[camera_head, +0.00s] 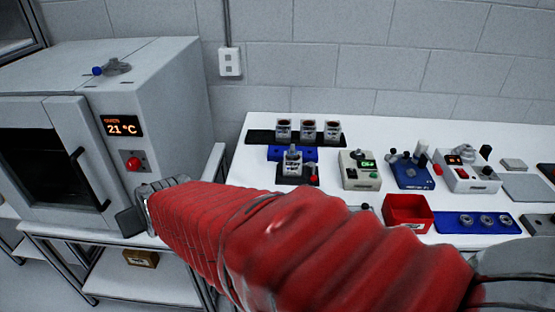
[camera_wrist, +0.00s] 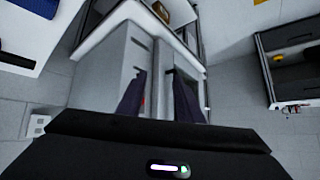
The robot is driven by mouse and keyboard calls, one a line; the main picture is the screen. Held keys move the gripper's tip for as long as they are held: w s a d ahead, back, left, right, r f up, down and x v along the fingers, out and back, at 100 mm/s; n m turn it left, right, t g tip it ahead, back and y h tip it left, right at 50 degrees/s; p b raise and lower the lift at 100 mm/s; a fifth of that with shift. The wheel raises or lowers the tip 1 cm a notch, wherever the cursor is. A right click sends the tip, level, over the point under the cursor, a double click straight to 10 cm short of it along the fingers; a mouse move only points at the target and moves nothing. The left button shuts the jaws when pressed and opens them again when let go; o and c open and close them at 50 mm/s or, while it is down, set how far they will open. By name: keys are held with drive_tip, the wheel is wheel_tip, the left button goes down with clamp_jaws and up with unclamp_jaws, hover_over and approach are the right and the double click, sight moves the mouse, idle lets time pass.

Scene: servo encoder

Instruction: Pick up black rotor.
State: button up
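My gripper (camera_wrist: 160,98) shows two dark fingers in the wrist view, spread apart with nothing between them. In the head view my gripper (camera_head: 134,214) is at the end of my red-sleeved arm, in front of the oven's lower right corner and well left of the white table. I cannot single out the black rotor for certain. Small dark parts show on a blue fixture (camera_head: 410,171) on the table, but they are too small to identify. My arm hides the table's front left part.
The oven (camera_head: 165,100) reads 21 °C and stands on a white stand. The white table (camera_head: 258,128) carries three small units on a black strip (camera_head: 262,137), a cream box (camera_head: 360,174), a red bin (camera_head: 408,212) and a blue tray (camera_head: 450,223) with metal rings. A grey wall stands behind.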

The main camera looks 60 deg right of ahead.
drive_tip(key=w+d+f+m+t+h, duration=0.1)
drive_tip(key=w+d+f+m+h, duration=0.15)
drive_tip(key=d, duration=0.65)
drive_tip(key=m+g+h, duration=0.5)
drive_tip(key=m+h, duration=0.4)
drive_tip(key=h, duration=0.4)
approach(292, 151)
drive_tip(key=shift+d+r+n, duration=0.15)
drive_tip(key=shift+d+n, duration=0.1)
drive_tip(key=shift+d, duration=0.1)
drive_tip(key=x, duration=0.8)
drive_tip(key=shift+w+d, duration=0.15)
drive_tip(key=shift+d, duration=0.15)
drive_tip(key=shift+d, duration=0.1)
